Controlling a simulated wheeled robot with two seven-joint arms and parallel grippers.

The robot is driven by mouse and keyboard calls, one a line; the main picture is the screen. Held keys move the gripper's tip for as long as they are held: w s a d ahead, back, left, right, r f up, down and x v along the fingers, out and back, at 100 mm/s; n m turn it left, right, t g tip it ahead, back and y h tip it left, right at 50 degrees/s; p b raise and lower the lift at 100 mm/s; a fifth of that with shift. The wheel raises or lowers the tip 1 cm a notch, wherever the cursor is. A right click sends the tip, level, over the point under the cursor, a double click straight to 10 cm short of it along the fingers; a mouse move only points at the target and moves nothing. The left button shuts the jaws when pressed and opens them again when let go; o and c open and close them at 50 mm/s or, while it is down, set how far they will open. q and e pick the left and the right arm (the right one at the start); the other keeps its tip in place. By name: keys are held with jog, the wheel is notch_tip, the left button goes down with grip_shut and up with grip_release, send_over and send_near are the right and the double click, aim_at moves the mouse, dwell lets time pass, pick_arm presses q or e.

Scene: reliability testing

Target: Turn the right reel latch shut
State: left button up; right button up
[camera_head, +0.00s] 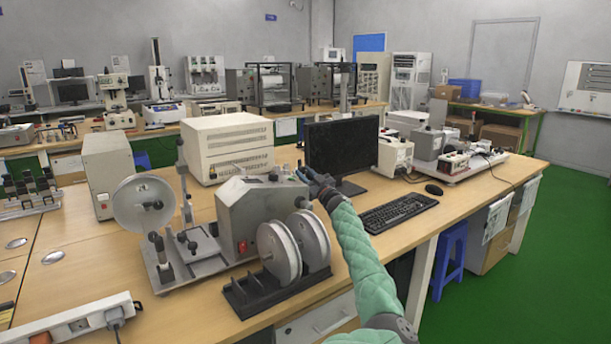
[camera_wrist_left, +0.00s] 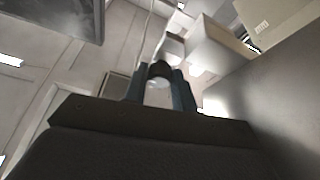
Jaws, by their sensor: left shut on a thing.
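The reel machine has a grey housing (camera_head: 262,212) with a red switch and stands on the wooden bench. A grey reel (camera_head: 130,207) is mounted at its left end. My left gripper (camera_head: 305,172) is at the upper right of the housing, its green-sleeved arm rising from the bottom. In the left wrist view its fingers (camera_wrist_left: 160,78) are closed around a small dark rounded part (camera_wrist_left: 159,69), which appears to be the right reel latch. In the head view the latch is hidden by the gripper, so its turn angle cannot be told. My right gripper is not in view.
Two loose reels (camera_head: 279,254) stand in a black rack (camera_head: 257,299) in front of the housing. A monitor (camera_head: 341,148), keyboard (camera_head: 399,212) and mouse (camera_head: 434,189) are behind and right. A power strip (camera_head: 70,325) lies front left. The bench beyond the keyboard is partly clear.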

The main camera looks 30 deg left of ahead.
pick_arm(q)
jog(key=shift+n, duration=0.3)
jog(key=n+g, duration=0.1)
jog(key=n, duration=0.2)
jog(key=n+g+b, duration=0.1)
jog(key=n+g, duration=0.1)
jog(key=n, duration=0.1)
jog(key=shift+w+r+g, duration=0.1)
jog(key=shift+w+g, duration=0.1)
jog(key=shift+g, duration=0.1)
jog(key=n+g+b, duration=0.1)
jog(key=n, duration=0.2)
jog(key=n+g+h, duration=0.1)
jog(key=n, duration=0.1)
jog(key=shift+w+d+n+b, duration=0.1)
jog(key=shift+d+n+b, duration=0.05)
jog(key=shift+n+b, duration=0.25)
jog(key=n+g+h, duration=0.1)
jog(key=n, duration=0.3)
jog(key=shift+r+b, duration=0.2)
jog(key=shift+b, duration=0.15)
jog(key=n+h, duration=0.1)
jog(key=n, duration=0.2)
jog(key=shift+r+h, duration=0.1)
jog(key=shift+h, duration=0.2)
jog(key=shift+n+h+b, duration=0.3)
jog(key=shift+n+b, duration=0.05)
jog(key=shift+n, duration=0.35)
